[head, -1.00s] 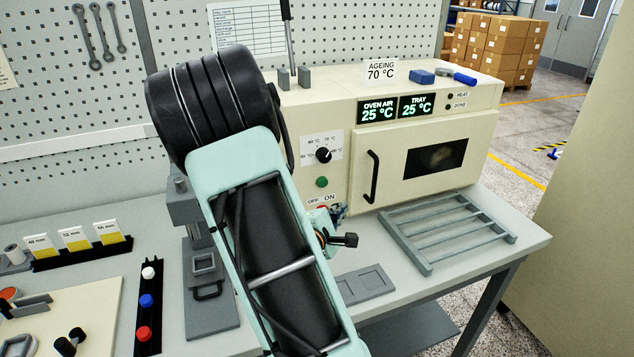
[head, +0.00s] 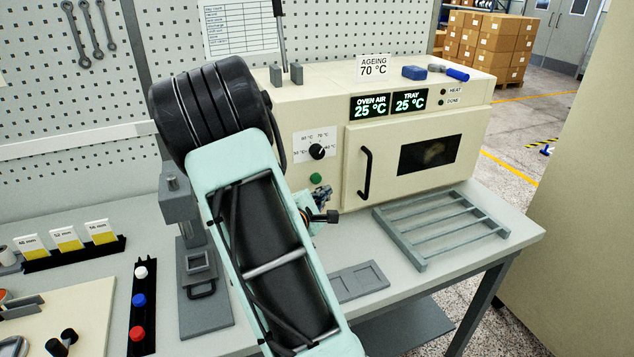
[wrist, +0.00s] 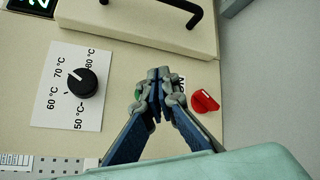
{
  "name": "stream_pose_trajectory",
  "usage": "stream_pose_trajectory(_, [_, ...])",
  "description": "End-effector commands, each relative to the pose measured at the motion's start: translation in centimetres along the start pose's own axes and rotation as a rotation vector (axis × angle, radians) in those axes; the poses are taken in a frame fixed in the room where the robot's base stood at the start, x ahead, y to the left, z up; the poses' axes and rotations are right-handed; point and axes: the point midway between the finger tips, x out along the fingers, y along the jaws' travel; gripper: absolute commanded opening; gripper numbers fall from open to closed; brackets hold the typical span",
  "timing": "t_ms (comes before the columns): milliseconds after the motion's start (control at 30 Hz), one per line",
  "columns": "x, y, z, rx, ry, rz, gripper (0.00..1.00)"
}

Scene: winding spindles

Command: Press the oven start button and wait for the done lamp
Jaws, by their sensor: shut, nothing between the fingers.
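The cream oven (head: 333,197) stands on the bench with its door (head: 380,180) shut. Its green start button (head: 316,180) is on the front panel below the dial (head: 317,151). The done lamp (head: 441,102) at the upper right looks dark. My gripper (head: 322,191) is shut and empty, at the panel just below and right of the button. In the wrist view the fingertips (wrist: 160,78) are together, and only a green sliver of the button (wrist: 138,92) shows beside them. I cannot tell whether they touch it. A red switch (wrist: 205,101) sits beside the fingers.
The displays (head: 390,104) both read 25 °C. The dark heat lamp (head: 443,91) is above the done lamp. A black door handle (head: 366,173) sticks out right of my gripper. A grey rack (head: 425,262) lies on the bench in front of the oven.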

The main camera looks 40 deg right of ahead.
Motion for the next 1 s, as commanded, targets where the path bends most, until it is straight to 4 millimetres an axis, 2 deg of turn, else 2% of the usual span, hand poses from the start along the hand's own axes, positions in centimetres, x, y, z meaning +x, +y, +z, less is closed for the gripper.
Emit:
stream_pose_trajectory(300, [1.8, 1.4, -1.3, 0.000, -0.001, -0.001, 0.00])
stream_pose_trajectory(1000, [1.9, 1.4, -1.4, 0.001, 0.000, -0.001, 0.00])
